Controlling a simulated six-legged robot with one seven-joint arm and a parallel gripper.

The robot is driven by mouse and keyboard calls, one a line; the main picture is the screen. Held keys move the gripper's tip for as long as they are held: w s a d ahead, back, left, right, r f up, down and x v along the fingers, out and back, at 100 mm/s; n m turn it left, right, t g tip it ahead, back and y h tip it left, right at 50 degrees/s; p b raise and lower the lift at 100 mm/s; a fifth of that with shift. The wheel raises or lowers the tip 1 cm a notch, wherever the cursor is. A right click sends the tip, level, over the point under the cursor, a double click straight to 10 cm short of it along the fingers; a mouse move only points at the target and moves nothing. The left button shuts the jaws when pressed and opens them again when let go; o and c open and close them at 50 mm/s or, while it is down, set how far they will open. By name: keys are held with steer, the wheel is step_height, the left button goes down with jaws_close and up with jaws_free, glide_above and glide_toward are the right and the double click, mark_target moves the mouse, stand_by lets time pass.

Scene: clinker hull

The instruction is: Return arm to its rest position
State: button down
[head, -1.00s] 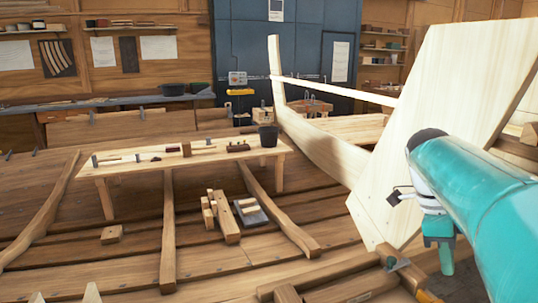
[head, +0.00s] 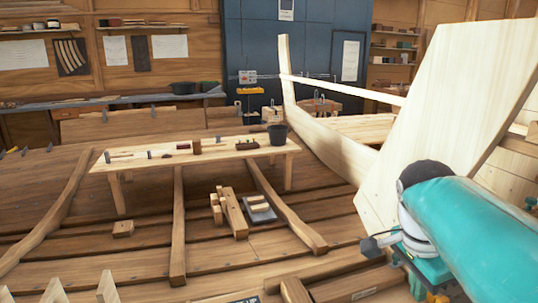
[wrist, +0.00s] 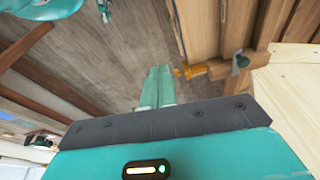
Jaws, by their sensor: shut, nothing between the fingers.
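My arm comes in from the right edge of the head view, a teal link with a dark joint. My gripper shows in the wrist view (wrist: 158,72), its two teal fingers side by side and shut, with nothing between them. It points down past the dark wrist plate towards grey-brown floor planks (wrist: 110,60). In the head view the gripper end is low at the right, mostly hidden behind the arm. The arm is in front of a large pale wooden panel (head: 440,100); I cannot tell whether they touch.
A plank bench (head: 225,152) holds hand tools and a dark bucket (head: 277,134). Wooden blocks (head: 229,210) lie below it on the hull planking, among curved ribs. A pale stem post (head: 288,75) rises behind. In the wrist view, timber and an orange fitting (wrist: 188,72) are beside the fingers.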

steer(key=s+a+f+n+t+y, duration=0.2)
steer(key=s+a+f+n+t, duration=0.2)
steer(key=a+n, duration=0.6)
steer(key=shift+s+a+f+n+t, duration=0.35)
steer(key=shift+s+f+n, duration=0.95)
steer(key=shift+n, duration=1.6)
steer(key=shift+w+f, duration=0.15)
